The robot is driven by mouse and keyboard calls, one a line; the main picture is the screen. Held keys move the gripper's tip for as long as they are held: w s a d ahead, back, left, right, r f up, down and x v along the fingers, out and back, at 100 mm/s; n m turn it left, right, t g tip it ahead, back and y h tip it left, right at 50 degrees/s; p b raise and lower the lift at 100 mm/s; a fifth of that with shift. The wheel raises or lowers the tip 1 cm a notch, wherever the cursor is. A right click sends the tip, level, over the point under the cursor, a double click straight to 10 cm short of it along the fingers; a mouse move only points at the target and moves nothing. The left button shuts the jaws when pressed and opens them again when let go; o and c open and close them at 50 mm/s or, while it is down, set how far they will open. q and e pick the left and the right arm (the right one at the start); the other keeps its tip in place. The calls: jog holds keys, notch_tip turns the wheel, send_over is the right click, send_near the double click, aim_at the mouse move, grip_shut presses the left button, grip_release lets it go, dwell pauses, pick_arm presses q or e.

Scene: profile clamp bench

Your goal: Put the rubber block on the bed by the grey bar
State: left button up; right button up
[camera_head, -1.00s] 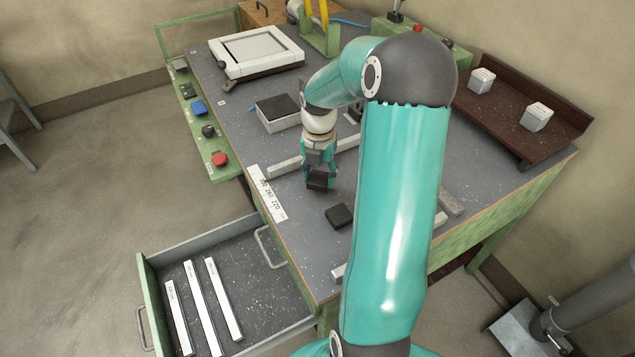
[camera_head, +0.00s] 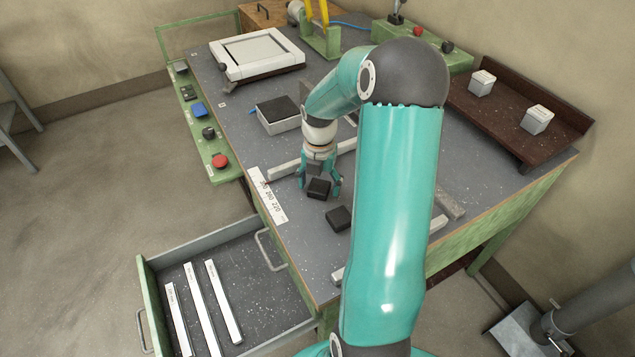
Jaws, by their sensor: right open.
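My right gripper (camera_head: 319,183) points down over the grey bench bed (camera_head: 290,225), its fingers spread. A black rubber block (camera_head: 318,189) sits between the open fingers, apparently on the bed. A second black block (camera_head: 339,217) lies on the bed a little nearer and to the right. A long pale grey bar (camera_head: 285,171) runs just behind the gripper and is partly hidden by it. A shorter, darker grey bar (camera_head: 450,204) lies to the right of my arm, which hides part of the bed. My left gripper is not in view.
A nearer pale bar (camera_head: 437,222) is mostly covered by my arm. A white-sided box with a dark top (camera_head: 278,113) stands behind. A numbered white strip (camera_head: 267,195) lies at the left edge. An open drawer (camera_head: 240,290) holds white strips. A brown shelf (camera_head: 515,125) stands right.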

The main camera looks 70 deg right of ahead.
aim_at(319, 186)
notch_tip(319, 186, up, 12)
jog(key=shift+r, duration=0.15)
dwell(0.4)
dwell(0.4)
